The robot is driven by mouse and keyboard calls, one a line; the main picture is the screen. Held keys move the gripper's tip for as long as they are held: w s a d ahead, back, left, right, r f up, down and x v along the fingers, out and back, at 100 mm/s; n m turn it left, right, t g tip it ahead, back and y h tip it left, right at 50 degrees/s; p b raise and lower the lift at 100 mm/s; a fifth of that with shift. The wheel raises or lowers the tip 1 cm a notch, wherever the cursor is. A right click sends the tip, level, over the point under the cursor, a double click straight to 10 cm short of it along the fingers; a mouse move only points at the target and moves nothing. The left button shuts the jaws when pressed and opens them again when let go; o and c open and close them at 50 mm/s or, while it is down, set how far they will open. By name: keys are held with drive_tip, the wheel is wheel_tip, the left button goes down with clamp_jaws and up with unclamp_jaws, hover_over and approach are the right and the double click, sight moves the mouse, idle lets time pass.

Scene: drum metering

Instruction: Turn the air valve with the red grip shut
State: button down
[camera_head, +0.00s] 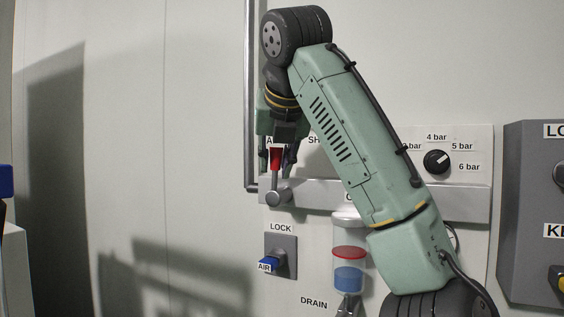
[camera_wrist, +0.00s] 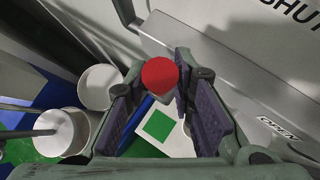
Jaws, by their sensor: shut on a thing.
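The air valve's red grip (camera_head: 276,157) points up from a grey hub (camera_head: 278,198) on the metal pipe. My gripper (camera_head: 277,153) reaches down over the grip from above, with a finger on either side. In the wrist view the round red end of the grip (camera_wrist: 160,75) sits between the fingertips of my gripper (camera_wrist: 158,80), which is shut on it. A SHUT label (camera_wrist: 290,10) is at the upper right there, and an OPEN label (camera_wrist: 279,133) at the lower right. In the head view my arm partly covers the labels above the pipe.
A pressure knob (camera_head: 437,161) and a grey box (camera_head: 535,210) are at the right. White cylindrical containers (camera_wrist: 100,87) are below in the wrist view.

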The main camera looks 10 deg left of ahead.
drive_tip(key=shift+a+f+h, duration=0.1)
drive_tip(key=shift+a+h, duration=0.15)
drive_tip(key=shift+h, duration=0.15)
drive_tip(key=c, duration=1.6)
unclamp_jaws()
drive_tip(key=shift+w, duration=0.1)
drive_tip(key=shift+c, duration=0.2)
drive_tip(key=shift+d, duration=0.1)
